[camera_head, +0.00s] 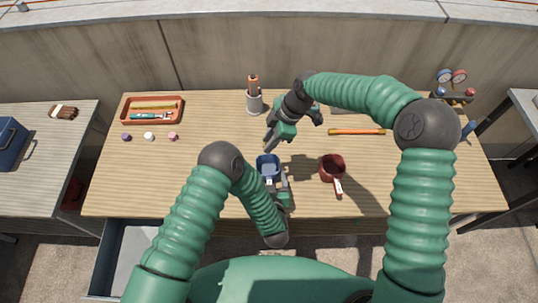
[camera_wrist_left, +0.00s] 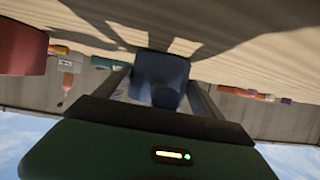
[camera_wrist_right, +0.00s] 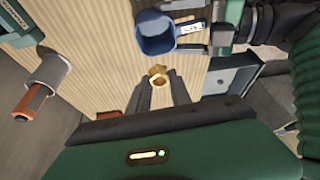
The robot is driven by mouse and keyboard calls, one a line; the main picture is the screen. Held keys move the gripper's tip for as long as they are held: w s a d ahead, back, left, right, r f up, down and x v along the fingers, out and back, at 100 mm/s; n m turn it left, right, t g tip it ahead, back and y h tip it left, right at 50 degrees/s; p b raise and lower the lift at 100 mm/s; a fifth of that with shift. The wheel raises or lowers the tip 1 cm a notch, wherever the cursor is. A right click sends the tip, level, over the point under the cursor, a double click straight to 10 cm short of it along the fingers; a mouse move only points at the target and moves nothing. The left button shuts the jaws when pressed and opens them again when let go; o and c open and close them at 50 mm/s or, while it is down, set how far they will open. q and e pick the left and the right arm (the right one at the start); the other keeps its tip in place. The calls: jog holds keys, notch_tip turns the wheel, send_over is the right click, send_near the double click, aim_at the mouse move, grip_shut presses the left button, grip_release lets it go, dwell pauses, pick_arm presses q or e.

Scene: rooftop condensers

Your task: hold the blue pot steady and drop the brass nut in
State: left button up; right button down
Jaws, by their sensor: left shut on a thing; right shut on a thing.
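The blue pot (camera_head: 268,164) stands on the wooden table in front of me. My left gripper (camera_head: 272,181) is shut on the pot, at its near side; the left wrist view shows the pot (camera_wrist_left: 160,75) between the fingers. My right gripper (camera_head: 268,142) is above and just beyond the pot, pointing down. In the right wrist view the brass nut (camera_wrist_right: 158,74) is held at the fingertips, with the open pot (camera_wrist_right: 156,34) close by and apart from it. The nut is too small to make out in the head view.
A dark red pot (camera_head: 332,168) stands to the right, its handle toward me. An orange-handled tool (camera_head: 357,132) lies behind it. A holder (camera_head: 254,101) stands at the back, and an orange tray (camera_head: 127,117) lies at the back left.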

pick_arm(q)
jog(key=shift+w, duration=0.1)
pick_arm(e)
send_over(269, 172)
notch_tip(269, 172, down, 6)
jog(key=f, duration=0.1)
jog(key=shift+w+f, duration=0.1)
jog(key=shift+f, duration=0.95)
jog(key=shift+f, duration=0.25)
jog(key=shift+f, duration=0.3)
jog(key=shift+f, duration=0.25)
jog(key=shift+f, duration=0.35)
jog(key=shift+f, duration=0.2)
jog(key=shift+f, duration=0.45)
